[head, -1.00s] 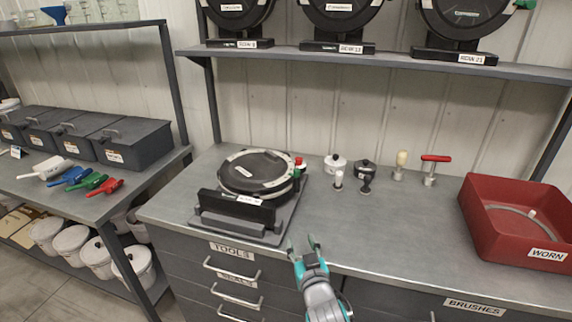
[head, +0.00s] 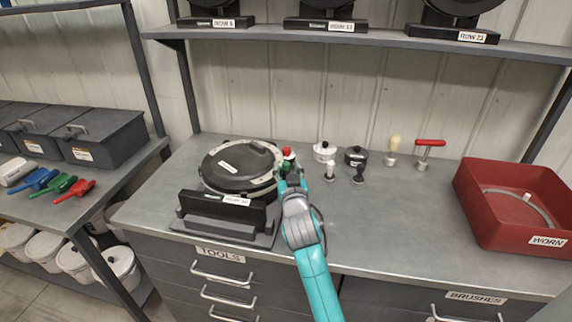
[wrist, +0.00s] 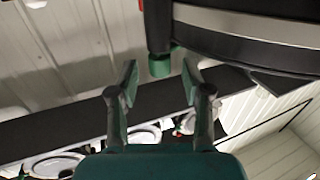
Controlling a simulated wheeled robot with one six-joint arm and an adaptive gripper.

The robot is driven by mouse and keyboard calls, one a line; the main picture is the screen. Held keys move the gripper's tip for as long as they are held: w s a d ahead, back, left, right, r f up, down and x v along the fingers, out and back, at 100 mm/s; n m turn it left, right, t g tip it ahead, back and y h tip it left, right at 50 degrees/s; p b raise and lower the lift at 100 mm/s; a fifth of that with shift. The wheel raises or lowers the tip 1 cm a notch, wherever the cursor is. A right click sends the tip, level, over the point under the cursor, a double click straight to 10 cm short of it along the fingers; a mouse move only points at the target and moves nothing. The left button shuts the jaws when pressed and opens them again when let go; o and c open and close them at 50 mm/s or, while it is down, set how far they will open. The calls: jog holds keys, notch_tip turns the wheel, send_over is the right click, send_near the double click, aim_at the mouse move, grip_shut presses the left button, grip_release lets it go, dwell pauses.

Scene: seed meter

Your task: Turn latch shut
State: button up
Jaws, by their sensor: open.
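The seed meter (head: 238,168), a round black lidded housing with a pale rim, sits on a dark stand on the bench. The latch (head: 288,154), a knob with a red top and some green below, is at the housing's right edge. My gripper (head: 291,177) is open right in front of the latch and hides its lower part. In the wrist view the open fingers (wrist: 158,76) point at a green piece (wrist: 159,66) on a dark post beside the black housing (wrist: 240,35). The green piece lies between or just beyond the fingertips; contact cannot be told.
Small white (head: 324,151) and black (head: 356,156) pots, two small plungers, a pale-handled tool (head: 394,146) and a red T-handle (head: 429,143) stand right of the latch. A red bin (head: 513,205) labelled WORN is far right. The bench front is clear.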

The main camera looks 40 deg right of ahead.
jog(key=shift+x, duration=1.25)
grip_shut()
jog(key=shift+n+t+y, duration=0.6)
jog(key=shift+n+y, duration=0.2)
jog(key=shift+y, duration=0.3)
grip_release()
jog(key=v, duration=1.2)
